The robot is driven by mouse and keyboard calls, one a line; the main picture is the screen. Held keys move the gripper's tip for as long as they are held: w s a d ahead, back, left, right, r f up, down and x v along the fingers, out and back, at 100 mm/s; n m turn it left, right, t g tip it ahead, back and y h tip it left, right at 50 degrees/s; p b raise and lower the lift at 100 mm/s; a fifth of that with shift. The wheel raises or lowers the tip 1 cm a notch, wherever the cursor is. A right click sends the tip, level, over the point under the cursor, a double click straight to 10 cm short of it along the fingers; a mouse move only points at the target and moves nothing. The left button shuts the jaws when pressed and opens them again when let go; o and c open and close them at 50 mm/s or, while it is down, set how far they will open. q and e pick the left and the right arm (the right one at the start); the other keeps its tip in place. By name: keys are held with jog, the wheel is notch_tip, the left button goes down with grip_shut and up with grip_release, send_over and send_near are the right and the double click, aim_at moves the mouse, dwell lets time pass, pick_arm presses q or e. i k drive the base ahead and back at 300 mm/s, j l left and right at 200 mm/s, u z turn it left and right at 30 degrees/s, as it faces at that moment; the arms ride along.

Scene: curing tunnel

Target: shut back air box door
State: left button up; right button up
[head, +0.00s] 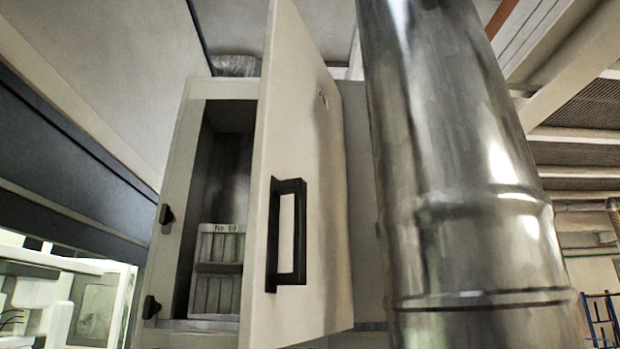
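The air box (188,140) is a pale cabinet in the middle left of the head view. Its door (315,150) stands ajar, with the free edge swung out toward me and the opening showing on the left. A black bar handle (299,232) is on the door's face near the free edge. Two black catches (166,214) sit on the left side of the box frame. Inside is a grey slatted panel (216,270) with a label that seems to begin "No."; the door hides the rest of the interior. Neither gripper is in view.
A large shiny metal duct (455,150) stands close on the right, beside the door. A dark beam (70,150) and pale wall are at the left. A blue rack (601,318) is far off at the lower right.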

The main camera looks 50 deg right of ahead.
aim_at(297, 284)
jog(key=k+z, duration=0.15)
jog(key=z, duration=1.45)
